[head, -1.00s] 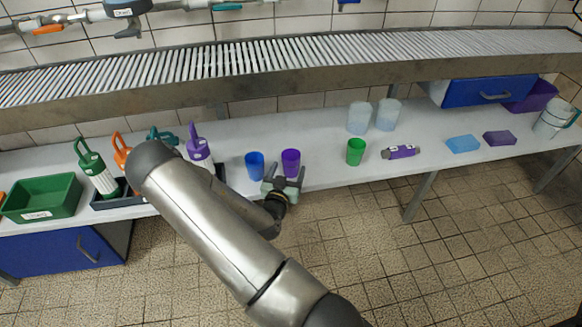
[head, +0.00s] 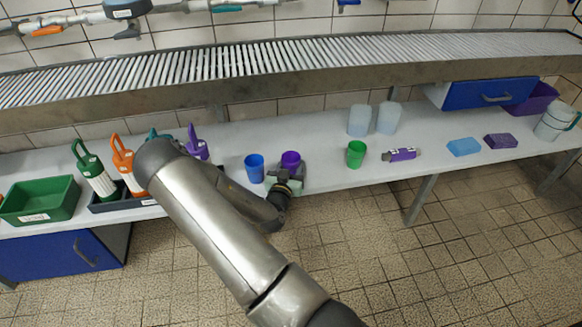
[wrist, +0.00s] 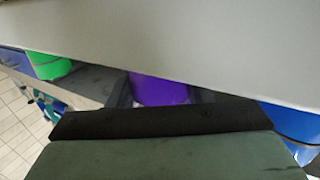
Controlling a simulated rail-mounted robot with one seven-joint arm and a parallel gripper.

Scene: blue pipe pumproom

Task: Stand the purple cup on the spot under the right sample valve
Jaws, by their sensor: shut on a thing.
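The purple cup (head: 290,160) stands upright on the white bench, just right of the blue cup (head: 254,168). My gripper (head: 289,174) is at the cup's near side, with its fingers shut on it. They partly hide its lower part. In the wrist view the purple cup (wrist: 158,90) shows between the fingers, partly covered by a large pale surface. Valves with an orange handle (head: 46,31) and a teal handle (head: 228,8) sit on the wall pipe at the top. I cannot tell which is the right sample valve, and its spot is not recognisable.
Two clear cups (head: 359,120) are behind. A slatted shelf (head: 300,62) runs above the bench. Bottles (head: 95,172) and a green bin (head: 40,202) are left.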

